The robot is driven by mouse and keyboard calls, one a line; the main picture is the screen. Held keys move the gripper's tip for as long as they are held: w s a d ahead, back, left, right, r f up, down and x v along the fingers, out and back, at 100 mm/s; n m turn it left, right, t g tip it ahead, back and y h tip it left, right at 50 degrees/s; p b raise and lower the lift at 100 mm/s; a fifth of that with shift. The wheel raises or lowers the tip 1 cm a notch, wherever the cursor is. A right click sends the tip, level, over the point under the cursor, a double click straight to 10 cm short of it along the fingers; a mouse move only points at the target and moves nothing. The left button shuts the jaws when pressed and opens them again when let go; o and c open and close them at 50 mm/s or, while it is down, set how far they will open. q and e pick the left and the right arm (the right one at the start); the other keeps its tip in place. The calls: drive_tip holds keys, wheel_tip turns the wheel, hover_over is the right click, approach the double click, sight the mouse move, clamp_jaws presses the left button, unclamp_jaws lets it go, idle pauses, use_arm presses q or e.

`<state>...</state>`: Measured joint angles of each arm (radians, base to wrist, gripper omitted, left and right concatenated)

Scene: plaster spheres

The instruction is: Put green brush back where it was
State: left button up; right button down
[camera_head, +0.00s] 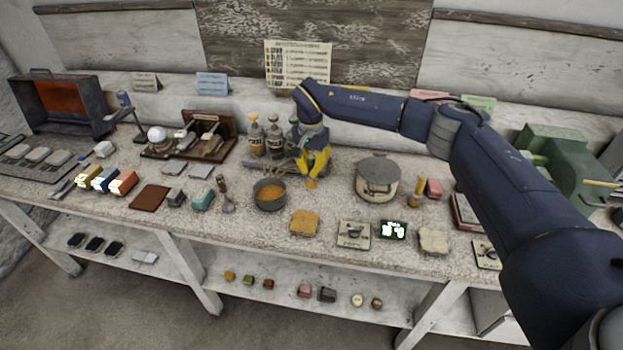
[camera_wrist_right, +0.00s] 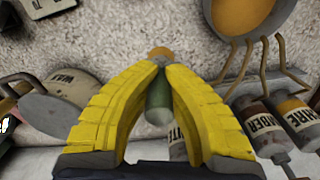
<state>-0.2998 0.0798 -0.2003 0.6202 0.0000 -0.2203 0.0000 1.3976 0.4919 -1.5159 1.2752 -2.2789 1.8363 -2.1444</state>
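My right gripper (camera_head: 313,172) has yellow fingers and points down over the table, just right of the grey bowl (camera_head: 270,203) with orange contents. In the right wrist view, its fingertips (camera_wrist_right: 159,66) close around the green brush (camera_wrist_right: 158,105). The green handle runs back between the fingers, and a tan-orange end (camera_wrist_right: 160,52) sticks out past the tips. In the head view the gripper mostly hides the brush; only the orange end (camera_head: 311,184) shows. I cannot tell whether that end touches the table. My left gripper is not in view.
A wire rack (camera_wrist_right: 236,55) with several prongs stands beside the bowl. Labelled bottles (camera_head: 274,137) stand close behind, left of the gripper. A lidded pot (camera_head: 378,180) is to the right. An orange slab (camera_head: 304,222) and several tiles lie along the front.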

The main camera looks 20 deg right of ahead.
sight(311, 179)
drive_tip(key=shift+f, duration=1.95)
drive_tip(key=shift+f, duration=0.15)
drive_tip(key=c, duration=1.6)
unclamp_jaws()
wheel_tip(311, 179, up, 12)
drive_tip(key=shift+w+r, duration=0.1)
drive_tip(key=shift+r, duration=0.05)
